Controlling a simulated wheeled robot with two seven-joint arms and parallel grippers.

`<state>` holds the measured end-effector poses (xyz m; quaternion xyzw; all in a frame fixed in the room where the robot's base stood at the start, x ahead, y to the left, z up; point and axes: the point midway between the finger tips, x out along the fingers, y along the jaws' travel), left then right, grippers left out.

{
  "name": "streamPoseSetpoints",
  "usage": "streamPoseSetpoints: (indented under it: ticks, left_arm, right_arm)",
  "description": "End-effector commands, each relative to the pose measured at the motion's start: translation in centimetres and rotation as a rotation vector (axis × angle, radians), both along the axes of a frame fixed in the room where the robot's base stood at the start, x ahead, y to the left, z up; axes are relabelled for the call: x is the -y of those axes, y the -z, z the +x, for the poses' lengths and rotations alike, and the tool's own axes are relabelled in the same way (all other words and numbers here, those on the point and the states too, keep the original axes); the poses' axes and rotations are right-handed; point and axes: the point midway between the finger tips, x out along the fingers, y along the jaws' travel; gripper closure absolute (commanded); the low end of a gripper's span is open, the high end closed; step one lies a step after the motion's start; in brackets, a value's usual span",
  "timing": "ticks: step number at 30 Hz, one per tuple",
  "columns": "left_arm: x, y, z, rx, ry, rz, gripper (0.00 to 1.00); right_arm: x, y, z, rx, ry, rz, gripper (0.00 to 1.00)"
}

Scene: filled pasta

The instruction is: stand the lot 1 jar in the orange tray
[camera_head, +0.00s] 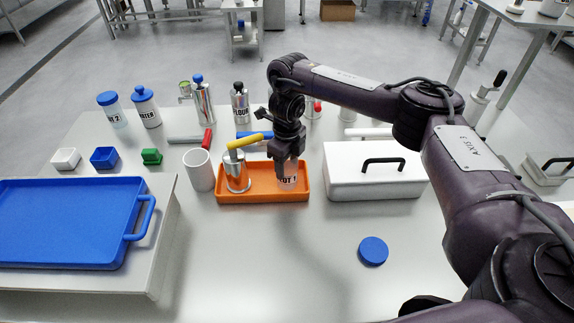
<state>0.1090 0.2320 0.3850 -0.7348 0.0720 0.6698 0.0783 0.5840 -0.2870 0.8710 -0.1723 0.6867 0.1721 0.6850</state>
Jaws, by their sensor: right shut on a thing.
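The lot 1 jar (288,181) is a small pale jar with a dark printed label, upright at the right part of the orange tray (262,196). My right gripper (287,168) points down from above and is shut on the jar, hiding its top. The jar is inside the tray's outline; I cannot tell whether its base touches the tray floor. A metal cylinder with a yellow handle (237,172) stands in the left part of the tray. My left gripper is not in view.
A white mug (198,171) stands left of the tray. A white lidded box (374,174) is close on its right. A blue round lid (373,251) lies at front right. A blue tray (70,222) rests at left. Jars and bottles, including a blue-capped bottle (146,107), stand behind.

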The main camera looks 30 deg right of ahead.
Motion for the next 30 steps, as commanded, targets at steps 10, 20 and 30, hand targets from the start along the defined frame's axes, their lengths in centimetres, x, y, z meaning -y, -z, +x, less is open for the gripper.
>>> streamPoseSetpoints:
  ticks: [10,20,30]
  left_arm:
    - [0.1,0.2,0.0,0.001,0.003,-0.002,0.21]
    - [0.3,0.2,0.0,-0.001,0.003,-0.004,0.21]
    - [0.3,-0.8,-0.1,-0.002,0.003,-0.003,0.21]
  right_arm:
    - [0.0,0.3,0.0,0.001,0.000,0.000,0.73]
    - [0.0,0.3,0.0,0.001,0.000,0.000,0.25]
    - [0.0,-2.1,0.2,0.006,-0.003,0.000,0.25]
